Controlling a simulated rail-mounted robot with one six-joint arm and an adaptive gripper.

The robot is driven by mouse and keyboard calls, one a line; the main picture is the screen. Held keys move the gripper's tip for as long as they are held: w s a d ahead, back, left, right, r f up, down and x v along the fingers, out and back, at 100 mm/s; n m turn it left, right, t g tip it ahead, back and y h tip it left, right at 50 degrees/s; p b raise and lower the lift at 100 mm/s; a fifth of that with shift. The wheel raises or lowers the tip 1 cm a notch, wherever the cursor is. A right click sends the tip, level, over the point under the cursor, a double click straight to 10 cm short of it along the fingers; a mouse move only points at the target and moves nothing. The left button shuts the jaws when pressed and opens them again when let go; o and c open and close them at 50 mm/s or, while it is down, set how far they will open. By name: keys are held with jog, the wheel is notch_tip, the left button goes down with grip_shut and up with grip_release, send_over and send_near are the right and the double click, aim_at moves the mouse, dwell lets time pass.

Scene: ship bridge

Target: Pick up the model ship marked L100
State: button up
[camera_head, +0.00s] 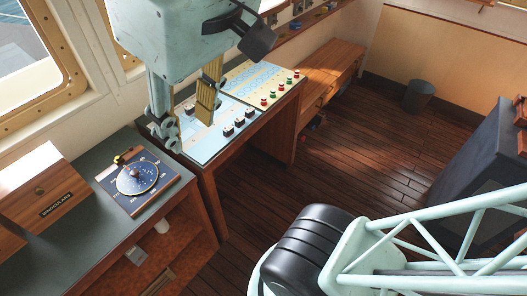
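My gripper (188,122) hangs down at the upper left over the sloped console (205,150). One dark piece (189,108) shows in the gap between the fingers, apparently on the panel behind. No L100 mark can be read, so I cannot tell which piece, if any, is that model ship. My gripper and arm hide part of the panel.
A dial board (138,182) and a wooden binoculars box (48,192) lie on the left counter. A wooden bench (325,70) and a grey bin (418,95) stand behind. The plank floor (345,165) is clear.

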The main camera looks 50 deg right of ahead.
jog(key=w+d+f+n+g+h, duration=0.1)
jog(key=w+d+f+n, duration=0.25)
jog(key=w+d, duration=0.35)
jog(key=w+d+f+n+g+h, duration=0.1)
jog(key=w+d+f+n, duration=0.1)
jog(key=w+d+f, duration=0.45)
jog(key=w+d+f+n+h, duration=0.25)
jog(key=w+d, duration=0.25)
jog(key=w, duration=0.4)
jog(key=w+d+f+n, duration=0.3)
jog(key=d+f, duration=0.1)
jog(key=f, duration=0.4)
jog(key=w+d+f+n+g, duration=0.1)
jog(key=w+d+f+n, duration=0.2)
jog(key=f, duration=0.5)
jog(key=w+d+f+n, duration=0.3)
jog(key=w+d+f, duration=0.2)
jog(key=f, duration=0.3)
jog(key=shift+w+d+g+b, duration=0.2)
jog(key=shift+d+g+b, duration=0.2)
jog(key=shift+b, duration=0.05)
jog(key=shift+f+y, duration=0.15)
jog(key=shift+y, duration=0.1)
jog(key=b, duration=0.1)
send_over(225, 130)
jog(key=a, duration=0.3)
notch_tip(225, 130, down, 6)
jog(key=shift+d+x, duration=0.2)
jog(key=shift+x, duration=0.85)
